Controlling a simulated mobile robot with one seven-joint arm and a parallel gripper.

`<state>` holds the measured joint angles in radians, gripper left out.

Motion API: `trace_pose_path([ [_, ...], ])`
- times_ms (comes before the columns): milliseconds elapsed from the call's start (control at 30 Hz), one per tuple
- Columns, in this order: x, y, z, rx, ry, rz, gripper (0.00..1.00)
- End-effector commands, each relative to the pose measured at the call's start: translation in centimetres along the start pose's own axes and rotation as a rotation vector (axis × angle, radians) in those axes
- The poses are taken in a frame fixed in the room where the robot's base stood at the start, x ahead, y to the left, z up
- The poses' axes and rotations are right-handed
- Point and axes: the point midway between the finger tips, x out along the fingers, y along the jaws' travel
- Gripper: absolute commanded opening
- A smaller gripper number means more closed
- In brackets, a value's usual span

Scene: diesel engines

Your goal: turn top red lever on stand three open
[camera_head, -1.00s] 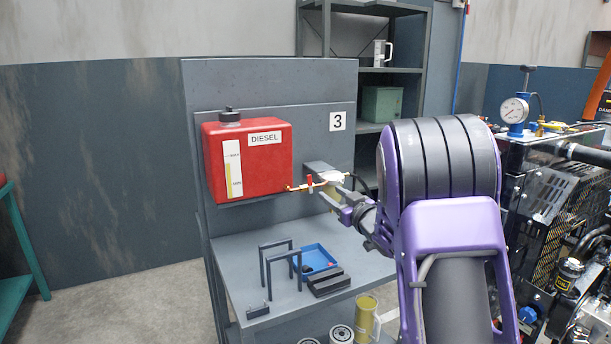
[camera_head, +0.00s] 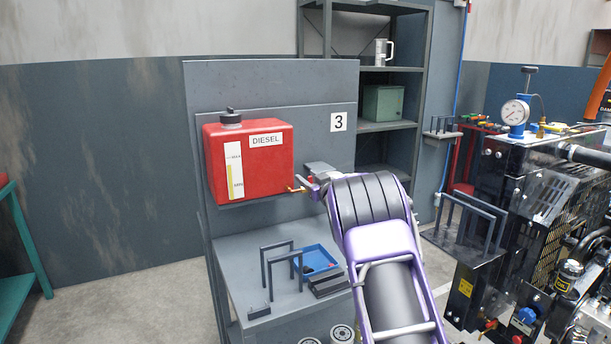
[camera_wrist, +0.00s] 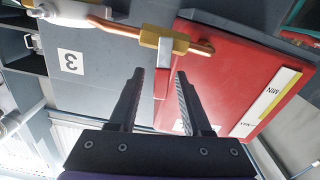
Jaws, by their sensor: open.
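The red diesel tank (camera_head: 248,162) hangs on the panel marked 3. In the head view a brass outlet fitting (camera_head: 295,189) shows at its lower right, beside my gripper (camera_head: 312,186); the lever is hidden there by my gripper. The wrist view is turned over: a brass valve (camera_wrist: 164,39) sits on a copper pipe (camera_wrist: 115,28) next to the tank (camera_wrist: 225,75). The valve's red lever (camera_wrist: 162,83) extends from it into the space between the fingers. My gripper (camera_wrist: 160,72) is open, one finger on each side of the lever. Contact cannot be told.
The stand's shelf (camera_head: 232,255) below holds a blue tray (camera_head: 318,258), dark frames (camera_head: 280,265) and dark blocks (camera_head: 330,284). A white filter bowl (camera_wrist: 62,10) is at the pipe's other end. The engine (camera_head: 560,200) stands at the right.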

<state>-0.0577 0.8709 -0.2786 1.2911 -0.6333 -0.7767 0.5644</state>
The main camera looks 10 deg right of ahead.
Motion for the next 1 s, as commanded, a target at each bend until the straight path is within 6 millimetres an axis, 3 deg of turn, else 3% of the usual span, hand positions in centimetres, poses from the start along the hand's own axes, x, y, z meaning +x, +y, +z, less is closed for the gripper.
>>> trace_pose_path([
  [200, 1.6, -0.1, 0.0, 0.000, -0.001, 0.000, 0.49],
  [533, 1.8, -0.1, 0.0, 0.000, 0.000, 0.000, 0.49],
  [567, 1.8, -0.1, 0.0, 0.000, 0.000, 0.000, 0.47],
  [833, 1.8, -0.1, 0.0, 0.000, 0.000, 0.000, 0.00],
  [1000, 1.8, -0.1, 0.0, 0.000, 0.000, 0.000, 0.00],
])
